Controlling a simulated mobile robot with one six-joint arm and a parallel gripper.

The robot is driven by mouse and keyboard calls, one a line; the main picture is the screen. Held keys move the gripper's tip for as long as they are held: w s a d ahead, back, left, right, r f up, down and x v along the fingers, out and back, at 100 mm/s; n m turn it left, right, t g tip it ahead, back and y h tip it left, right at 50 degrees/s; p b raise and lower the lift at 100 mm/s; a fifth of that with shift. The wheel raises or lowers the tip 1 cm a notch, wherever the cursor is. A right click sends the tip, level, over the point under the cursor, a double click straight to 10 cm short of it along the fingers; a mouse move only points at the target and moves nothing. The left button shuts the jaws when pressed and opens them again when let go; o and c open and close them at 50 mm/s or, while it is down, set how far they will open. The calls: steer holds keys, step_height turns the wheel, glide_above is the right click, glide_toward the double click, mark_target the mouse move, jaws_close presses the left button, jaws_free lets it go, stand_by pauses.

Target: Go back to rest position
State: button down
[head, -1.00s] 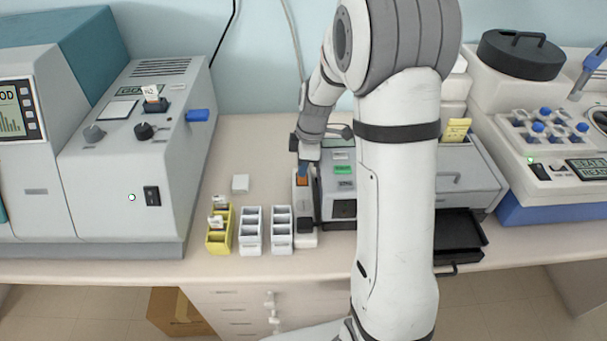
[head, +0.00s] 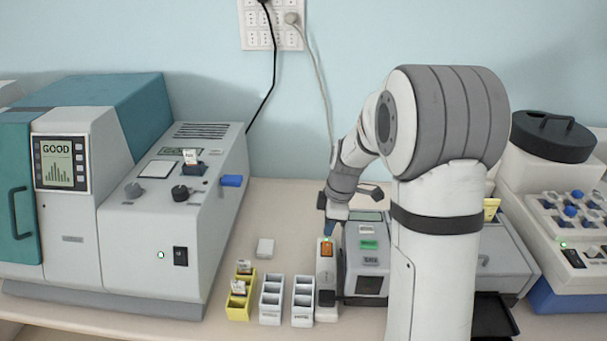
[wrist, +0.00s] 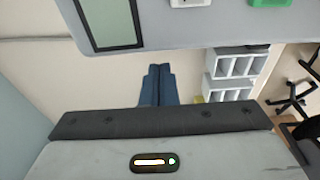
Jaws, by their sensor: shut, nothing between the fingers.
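My arm is stretched forward and down over the bench. A green light (head: 326,240) shows near the orange switch (head: 327,251).
A grey device with a green label (head: 369,244) stands close to the gripper's right. A yellow rack (head: 238,308) and two white racks (head: 270,308) stand at left. A large analyser (head: 70,210) reads GOOD. Bare bench lies behind.

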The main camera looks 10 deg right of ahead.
steer(key=s+r+m+t, duration=0.1)
steer(key=s+r+m, duration=0.3)
steer(key=s, duration=0.3)
steer(key=s+r+m+t+h, duration=0.1)
steer(key=s+r+m, duration=0.3)
steer(key=s+m, duration=0.2)
steer(key=s+r+m+t, duration=0.1)
steer(key=s+r+m, duration=0.3)
steer(key=s, duration=0.6)
steer(key=shift+s+m+h+b, duration=0.15)
steer(key=shift+m+h+b, duration=0.3)
steer(key=shift+m, duration=0.45)
steer(key=shift+d, duration=0.1)
